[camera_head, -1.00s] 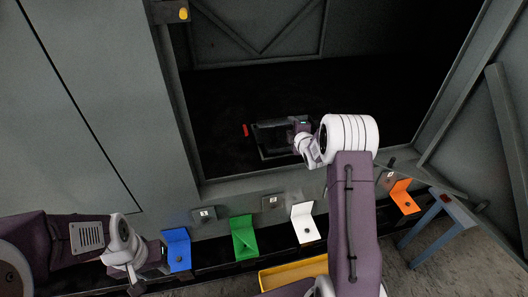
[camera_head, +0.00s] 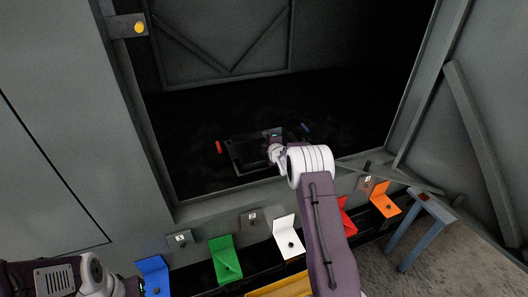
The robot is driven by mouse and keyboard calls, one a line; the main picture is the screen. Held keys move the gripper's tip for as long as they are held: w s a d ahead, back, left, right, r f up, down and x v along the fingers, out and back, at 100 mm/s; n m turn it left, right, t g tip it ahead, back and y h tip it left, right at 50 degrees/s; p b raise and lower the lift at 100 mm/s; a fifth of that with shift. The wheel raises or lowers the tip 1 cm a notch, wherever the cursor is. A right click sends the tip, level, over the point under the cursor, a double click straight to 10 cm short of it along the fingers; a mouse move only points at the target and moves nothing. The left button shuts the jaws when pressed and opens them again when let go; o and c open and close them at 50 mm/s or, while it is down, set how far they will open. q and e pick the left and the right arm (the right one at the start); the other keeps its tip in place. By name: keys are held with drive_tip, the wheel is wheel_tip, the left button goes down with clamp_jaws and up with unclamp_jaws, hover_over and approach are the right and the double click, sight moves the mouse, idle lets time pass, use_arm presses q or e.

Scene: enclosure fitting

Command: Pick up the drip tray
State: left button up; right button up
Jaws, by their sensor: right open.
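A dark, shallow rectangular tray, which looks like the drip tray (camera_head: 238,154), lies on the black floor inside the enclosure. Its outline is hard to make out in the shadow. My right gripper (camera_head: 273,134) is over the right part of the tray, with my arm reaching in from below. It is open; its fingers are small and dark, and I cannot tell whether they touch the tray. My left gripper (camera_head: 132,287) is outside at the bottom left, partly cut off by the picture's edge, and its jaws cannot be made out.
A red piece (camera_head: 218,147) lies left of the tray and a blue piece (camera_head: 305,127) right of it. Blue (camera_head: 154,273), green (camera_head: 224,258), white (camera_head: 287,236), red (camera_head: 347,217) and orange (camera_head: 384,199) brackets line the front. A yellow bin (camera_head: 283,288) and a blue-grey stand (camera_head: 412,232) are outside.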

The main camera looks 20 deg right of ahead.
drive_tip(key=shift+w, duration=0.45)
drive_tip(key=shift+c, duration=0.3)
clamp_jaws()
drive_tip(key=shift+f, duration=0.1)
idle(0.6)
wheel_tip(320, 180, up, 10)
drive_tip(key=p, duration=0.3)
idle(0.3)
